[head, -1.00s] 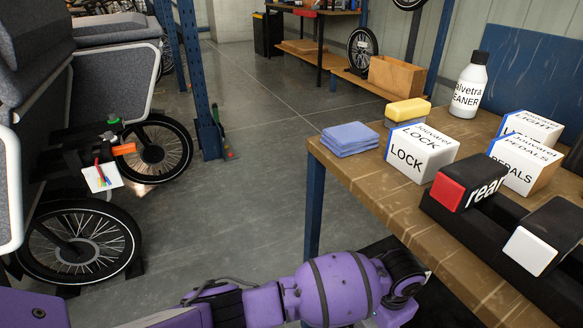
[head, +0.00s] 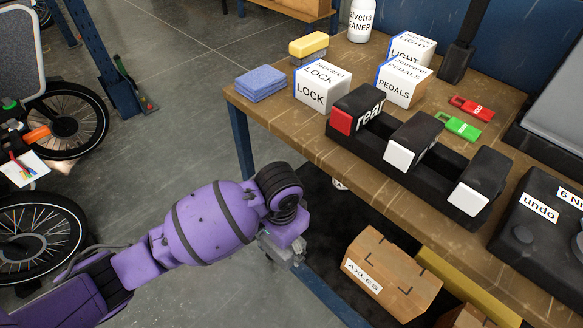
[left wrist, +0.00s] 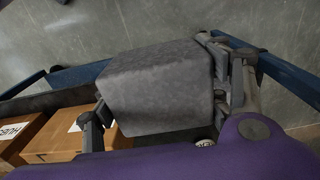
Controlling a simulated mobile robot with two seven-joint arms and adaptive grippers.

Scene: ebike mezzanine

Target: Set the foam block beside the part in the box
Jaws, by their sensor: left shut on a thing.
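A grey foam block (left wrist: 158,88) fills the middle of the left wrist view. My left gripper (left wrist: 165,98) is shut on it, with a finger on either side. In the head view my left gripper (head: 283,248) is at the front left of the workbench, below the level of its top and over the floor. The block cannot be made out there, as the wrist hides it. A closed cardboard box labelled AXLES (head: 392,275) lies below the bench. I cannot tell which box holds the part, and no part in a box shows. My right gripper is not in view.
The workbench (head: 275,120) carries blue cloths (head: 261,84), a yellow sponge (head: 308,44), white LOCK (head: 322,88) and PEDALS (head: 402,84) boxes, a bottle (head: 360,20) and a black battery rack (head: 420,165). A blue bench leg (head: 241,142) stands near my arm.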

